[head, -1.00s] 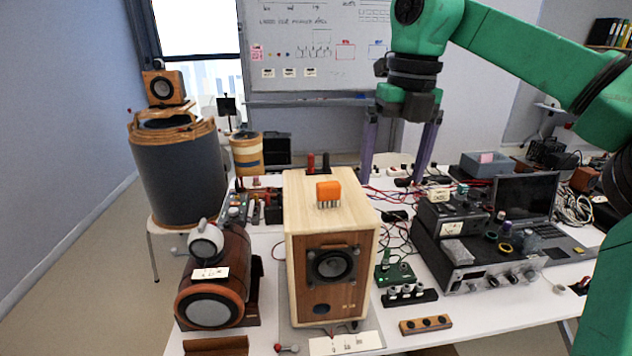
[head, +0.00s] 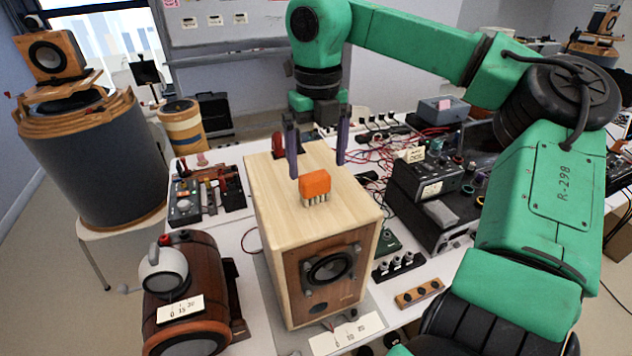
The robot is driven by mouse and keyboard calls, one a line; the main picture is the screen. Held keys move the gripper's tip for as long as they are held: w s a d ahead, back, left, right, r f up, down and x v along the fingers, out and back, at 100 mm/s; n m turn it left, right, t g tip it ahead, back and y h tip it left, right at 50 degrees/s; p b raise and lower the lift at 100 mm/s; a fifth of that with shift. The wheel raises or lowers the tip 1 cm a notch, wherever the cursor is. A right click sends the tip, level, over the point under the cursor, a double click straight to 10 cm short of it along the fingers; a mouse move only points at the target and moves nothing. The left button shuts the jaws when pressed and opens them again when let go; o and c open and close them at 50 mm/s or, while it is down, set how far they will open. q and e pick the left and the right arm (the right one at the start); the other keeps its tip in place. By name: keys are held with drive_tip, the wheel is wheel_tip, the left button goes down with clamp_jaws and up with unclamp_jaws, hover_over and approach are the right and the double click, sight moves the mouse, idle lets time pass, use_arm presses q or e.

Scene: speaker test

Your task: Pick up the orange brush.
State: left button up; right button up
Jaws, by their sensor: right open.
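The orange brush (head: 315,184) stands on top of the wooden speaker box (head: 268,203), bristles down, near the middle of its top face. My right gripper (head: 317,168) is open, its two purple fingers pointing down. In the picture the fingers hang just behind and above the brush, one toward each side. They are apart from the brush and hold nothing. My left gripper does not show.
A brown barrel-shaped speaker (head: 190,262) stands left of the box. A large dark drum (head: 100,165) is at the far left. Black electronics (head: 432,200) and red cables lie to the right. Small red and black pieces (head: 279,143) stand behind the brush.

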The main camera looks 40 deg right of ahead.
sight(313, 173)
drive_tip(key=f+p, duration=0.1)
drive_tip(key=f, duration=0.2)
drive_tip(key=w+f+p, duration=0.1)
drive_tip(key=f, duration=0.1)
drive_tip(key=shift+a+f+p, duration=0.2)
drive_tip(key=shift+p, duration=0.15)
drive_tip(key=shift+s+d+f, duration=0.1)
drive_tip(key=shift+s, duration=0.1)
drive_tip(key=c, duration=0.3)
drive_tip(key=shift+w, duration=0.1)
drive_tip(key=c, duration=1)
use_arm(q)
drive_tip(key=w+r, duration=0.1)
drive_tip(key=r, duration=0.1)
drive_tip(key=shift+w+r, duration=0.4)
use_arm(e)
drive_tip(key=shift+c, duration=0.2)
wheel_tip(313, 173, up, 9)
drive_tip(key=b, duration=0.2)
drive_tip(key=shift+b, duration=0.4)
use_arm(q)
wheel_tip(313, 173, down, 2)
drive_tip(key=shift+p, duration=0.3)
use_arm(e)
wheel_tip(313, 173, up, 11)
